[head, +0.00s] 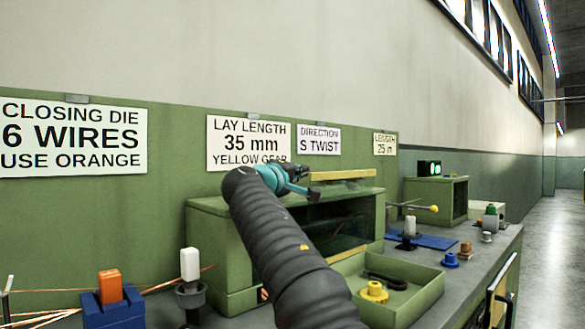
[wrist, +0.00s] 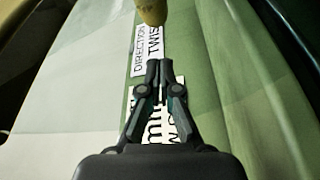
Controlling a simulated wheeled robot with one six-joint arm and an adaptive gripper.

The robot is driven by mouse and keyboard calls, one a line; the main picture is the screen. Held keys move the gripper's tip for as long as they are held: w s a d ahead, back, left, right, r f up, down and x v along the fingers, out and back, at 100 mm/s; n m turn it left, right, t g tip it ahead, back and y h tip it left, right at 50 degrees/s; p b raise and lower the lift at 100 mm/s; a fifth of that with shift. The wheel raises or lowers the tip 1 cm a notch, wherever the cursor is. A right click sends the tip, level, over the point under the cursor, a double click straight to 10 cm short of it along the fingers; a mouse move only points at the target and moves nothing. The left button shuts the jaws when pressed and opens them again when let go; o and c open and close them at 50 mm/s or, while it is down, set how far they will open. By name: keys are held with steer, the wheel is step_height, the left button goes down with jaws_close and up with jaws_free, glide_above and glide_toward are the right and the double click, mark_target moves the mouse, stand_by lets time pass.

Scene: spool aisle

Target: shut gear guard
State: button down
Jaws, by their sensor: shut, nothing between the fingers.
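The gear box (head: 215,225) is a green housing on the bench. A dark see-through panel (head: 345,215), which looks like the gear guard, shows at its front. A yellow bar (head: 345,175) stands out level just above the housing's top. I cannot tell exactly how bar and panel join. My gripper (head: 312,193) is shut and empty, above the housing and close to the bar's left end. In the wrist view my shut fingers (wrist: 159,72) point toward a rounded yellow end (wrist: 152,10), with a visible gap between. My arm hides part of the housing's front.
A green tray (head: 430,295) with a yellow gear (head: 374,291) stands in front of the housing. An orange piece (head: 110,287) in a blue block and a white piece (head: 190,264) stand at left. A second green box (head: 455,200) stands further back. Signs hang on the wall behind.

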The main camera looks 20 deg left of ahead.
steer(key=shift+s+d, duration=0.3)
steer(key=shift+d, duration=0.05)
steer(key=shift+s+d+f+b, duration=0.3)
steer(key=shift+s+d+b, duration=0.1)
steer(key=shift+d, duration=0.25)
steer(key=shift+s+d+f+b, duration=0.3)
steer(key=shift+s+d+b, duration=0.05)
steer(key=shift+d, duration=0.25)
steer(key=shift+d, duration=0.15)
